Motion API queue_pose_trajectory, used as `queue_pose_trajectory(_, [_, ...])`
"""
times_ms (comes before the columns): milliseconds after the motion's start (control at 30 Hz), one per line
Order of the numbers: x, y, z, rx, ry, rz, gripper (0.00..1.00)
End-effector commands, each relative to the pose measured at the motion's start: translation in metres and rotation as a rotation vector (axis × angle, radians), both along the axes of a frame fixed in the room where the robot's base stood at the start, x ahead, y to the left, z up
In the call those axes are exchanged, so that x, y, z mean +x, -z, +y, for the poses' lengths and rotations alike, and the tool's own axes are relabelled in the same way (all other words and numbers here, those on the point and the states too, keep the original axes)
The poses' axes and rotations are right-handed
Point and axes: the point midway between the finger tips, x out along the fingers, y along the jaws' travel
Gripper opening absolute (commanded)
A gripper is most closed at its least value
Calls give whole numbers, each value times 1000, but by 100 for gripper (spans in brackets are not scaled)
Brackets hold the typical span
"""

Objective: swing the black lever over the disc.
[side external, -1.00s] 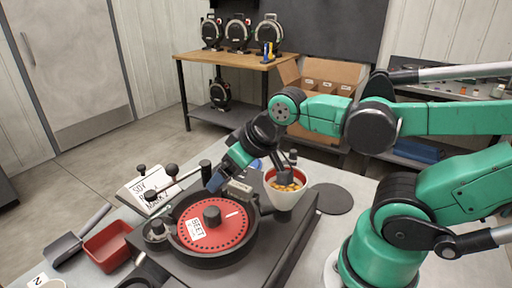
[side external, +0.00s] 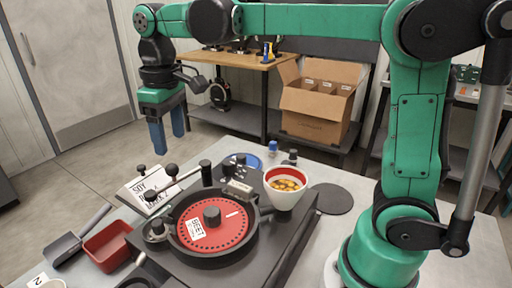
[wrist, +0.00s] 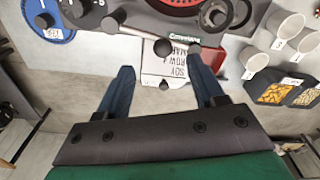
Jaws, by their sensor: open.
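The red disc (side external: 222,226), labelled BEET, lies in the round well of the dark seed meter and has a black centre knob. A black-knobbed lever part (side external: 151,196) stands at the well's left rim, beside the disc; its exact shape is unclear. A black ball knob (side external: 172,170) on a metal rod sticks out from the meter's back left; it also shows in the wrist view (wrist: 162,47). My gripper (side external: 168,141) points down, open and empty, high behind the meter's left back. In the wrist view its blue fingers straddle the view of the card.
A white card (side external: 147,187) with a small black knob lies left of the meter. A red tray (side external: 107,246) and dark scoop (side external: 66,246) are at left. Free table lies right of the meter.

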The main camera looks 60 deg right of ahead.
Motion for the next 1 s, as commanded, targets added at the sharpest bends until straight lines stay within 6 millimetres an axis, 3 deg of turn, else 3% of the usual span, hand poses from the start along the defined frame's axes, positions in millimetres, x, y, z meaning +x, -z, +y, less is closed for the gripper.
queue_pose_trajectory(233, [7,7,5,-7,-29,51,62])
queue_pose_trajectory(633, [7,51,5,-7,-27,49,62])
queue_pose_trajectory(967, [7,56,4,-7,-27,48,62])
queue_pose_trajectory(1000, [7,56,4,-7,-27,48,53])
